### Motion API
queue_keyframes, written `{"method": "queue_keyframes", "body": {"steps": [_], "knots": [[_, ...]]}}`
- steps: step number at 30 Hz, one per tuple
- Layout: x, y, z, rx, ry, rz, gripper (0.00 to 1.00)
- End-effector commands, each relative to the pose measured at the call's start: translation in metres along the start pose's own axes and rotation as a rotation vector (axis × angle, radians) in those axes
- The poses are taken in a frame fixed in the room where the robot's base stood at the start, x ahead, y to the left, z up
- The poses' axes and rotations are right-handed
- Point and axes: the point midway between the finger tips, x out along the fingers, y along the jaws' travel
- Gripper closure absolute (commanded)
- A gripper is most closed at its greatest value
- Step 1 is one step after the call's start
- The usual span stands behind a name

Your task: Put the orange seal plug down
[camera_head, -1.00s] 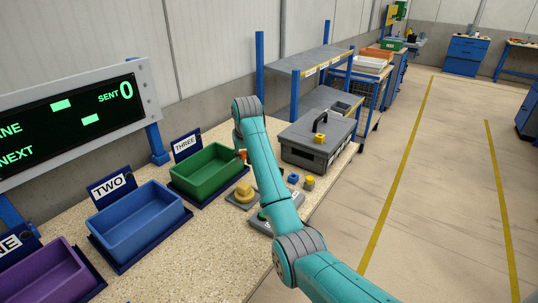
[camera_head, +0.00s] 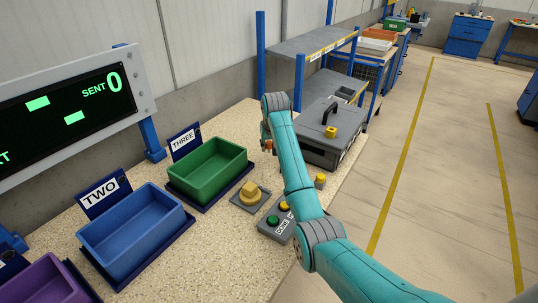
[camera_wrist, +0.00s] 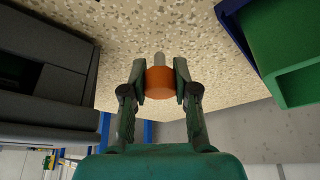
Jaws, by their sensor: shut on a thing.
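The orange seal plug (camera_wrist: 159,83) is held between the two fingers of my gripper (camera_wrist: 160,88) in the wrist view. It is a short orange cylinder with a grey pin sticking out beyond the fingers. The speckled bench top shows behind it; I cannot tell whether it touches the bench. In the head view only a small orange part (camera_head: 267,142) shows, beside my arm, between the green bin (camera_head: 208,190) and the grey toolbox (camera_head: 310,150). Most of my gripper is hidden behind my arm there.
A blue bin (camera_head: 110,255) labelled TWO and a purple bin (camera_head: 50,285) stand left of the green bin labelled THREE. A yellow piece (camera_head: 250,191) sits on a grey plate. A button panel (camera_head: 275,235) is in front. A yellow knob (camera_head: 320,180) stands beside my arm.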

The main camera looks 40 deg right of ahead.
Motion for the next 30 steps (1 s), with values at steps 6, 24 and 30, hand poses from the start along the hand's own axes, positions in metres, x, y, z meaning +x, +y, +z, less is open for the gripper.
{"method": "queue_keyframes", "body": {"steps": [6, 24, 30], "knots": [[0.031, 0.0, 0.014, 0.0, -0.003, 0.0, 1.0], [0.041, 0.0, 0.017, 0.0, 0.0, 0.0, 0.46], [0.041, 0.0, 0.017, 0.0, 0.0, 0.0, 0.46]]}}
